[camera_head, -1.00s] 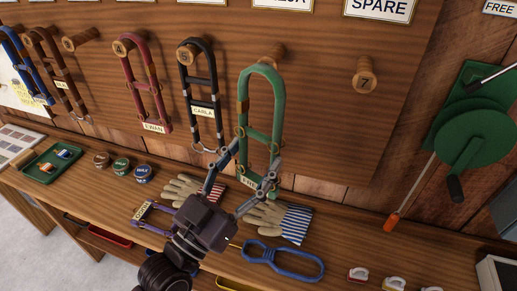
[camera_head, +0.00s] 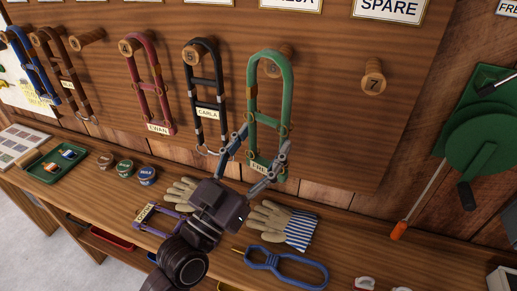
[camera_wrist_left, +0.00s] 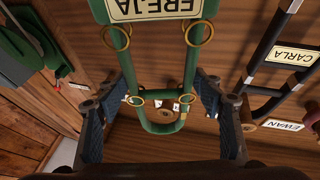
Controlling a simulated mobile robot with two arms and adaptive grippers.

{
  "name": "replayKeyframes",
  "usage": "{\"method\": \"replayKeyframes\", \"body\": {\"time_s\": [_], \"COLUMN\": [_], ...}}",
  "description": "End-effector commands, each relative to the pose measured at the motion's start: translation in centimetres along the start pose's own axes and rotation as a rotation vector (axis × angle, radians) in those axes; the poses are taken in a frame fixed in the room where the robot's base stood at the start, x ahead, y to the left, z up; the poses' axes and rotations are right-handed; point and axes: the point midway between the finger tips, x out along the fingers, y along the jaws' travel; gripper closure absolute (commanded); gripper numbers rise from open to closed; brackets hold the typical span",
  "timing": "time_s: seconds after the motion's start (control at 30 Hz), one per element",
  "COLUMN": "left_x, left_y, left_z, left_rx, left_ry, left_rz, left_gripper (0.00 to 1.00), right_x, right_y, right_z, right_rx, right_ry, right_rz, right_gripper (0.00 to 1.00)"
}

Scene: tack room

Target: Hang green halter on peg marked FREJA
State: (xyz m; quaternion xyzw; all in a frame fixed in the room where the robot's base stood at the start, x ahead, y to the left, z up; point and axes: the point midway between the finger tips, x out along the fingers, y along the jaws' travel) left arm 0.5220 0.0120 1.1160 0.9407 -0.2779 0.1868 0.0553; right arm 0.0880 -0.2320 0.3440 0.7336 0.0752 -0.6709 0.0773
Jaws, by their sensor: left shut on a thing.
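The green halter (camera_head: 285,110) hangs upright between the fingers of my left gripper (camera_head: 264,148), which is shut on its lower part. Its upper loop is at a wooden peg (camera_head: 271,68), whose end shows inside the loop. I cannot tell whether the loop is around the peg or only in front of it. The sign (camera_head: 292,4) above is cut off and seems to end in "JA". In the left wrist view the halter's tag (camera_wrist_left: 158,8) reads FREJA upside down, with the fingers (camera_wrist_left: 165,90) on either side. My right gripper is not in view.
A black halter marked CARLA (camera_head: 208,95) and a red one marked EWAN (camera_head: 150,85) hang to the left. Peg 7 (camera_head: 373,82), under SPARE (camera_head: 390,8), is bare.

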Motion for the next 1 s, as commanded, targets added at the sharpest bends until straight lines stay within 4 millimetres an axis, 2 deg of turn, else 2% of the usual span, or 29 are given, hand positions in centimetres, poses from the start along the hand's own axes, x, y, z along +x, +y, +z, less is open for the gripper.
{"method": "replayKeyframes", "body": {"time_s": [1.0], "left_x": [4.8], "left_y": [-1.5], "left_z": [2.8], "left_rx": [0.001], "left_ry": [0.003], "left_rz": [0.000], "left_gripper": [0.74], "right_x": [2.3], "right_y": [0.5], "right_z": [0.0], "right_rx": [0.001], "right_ry": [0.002], "right_rz": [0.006], "right_gripper": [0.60]}}
